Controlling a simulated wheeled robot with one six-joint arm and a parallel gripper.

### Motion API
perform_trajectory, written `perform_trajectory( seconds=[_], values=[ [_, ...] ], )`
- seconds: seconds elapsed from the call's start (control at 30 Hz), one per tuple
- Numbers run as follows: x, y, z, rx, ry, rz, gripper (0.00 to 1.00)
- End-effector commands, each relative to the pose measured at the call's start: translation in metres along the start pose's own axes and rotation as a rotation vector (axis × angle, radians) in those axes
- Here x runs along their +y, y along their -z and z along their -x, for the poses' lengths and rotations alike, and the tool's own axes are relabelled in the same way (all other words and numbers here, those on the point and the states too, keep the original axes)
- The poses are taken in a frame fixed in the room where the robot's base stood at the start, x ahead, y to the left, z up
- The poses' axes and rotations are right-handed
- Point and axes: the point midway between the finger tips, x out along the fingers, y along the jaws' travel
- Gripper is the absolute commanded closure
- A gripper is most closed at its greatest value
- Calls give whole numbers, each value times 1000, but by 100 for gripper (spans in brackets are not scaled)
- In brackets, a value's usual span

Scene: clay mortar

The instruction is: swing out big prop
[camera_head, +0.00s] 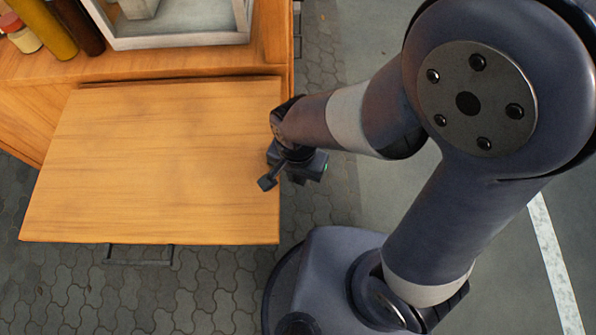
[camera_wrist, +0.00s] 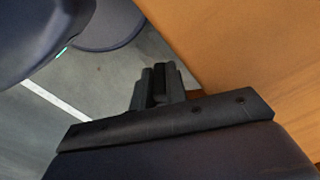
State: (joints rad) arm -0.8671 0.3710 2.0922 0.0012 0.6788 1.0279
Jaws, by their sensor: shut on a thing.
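A wooden flap (camera_head: 160,165) sticks out level from the wooden counter. My gripper (camera_head: 268,182) is at the flap's right edge, low beside it. In the wrist view the two dark fingers (camera_wrist: 156,86) are close together beside the flap's orange wooden face (camera_wrist: 245,50). A small reddish-brown bit of wood (camera_wrist: 194,94), apparently the big prop, shows just right of the fingers. The gripper is shut on it. Most of the prop is hidden by the flap and the gripper, so I cannot tell its angle.
A dark metal handle (camera_head: 138,262) sticks out below the flap's front edge. A grey-framed tray (camera_head: 180,40) and several bottles (camera_head: 45,28) stand on the counter. The paved ground (camera_head: 215,290) in front is clear.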

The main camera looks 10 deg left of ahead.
Motion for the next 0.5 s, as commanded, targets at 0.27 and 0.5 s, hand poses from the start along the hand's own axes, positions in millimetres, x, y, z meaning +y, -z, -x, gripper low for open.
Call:
perform_trajectory(
  seconds=[0.27,0.5],
  values=[
    [0,0,0,0,-1,3,80],
    [0,0,0,0,-1,2,65]
  ],
)
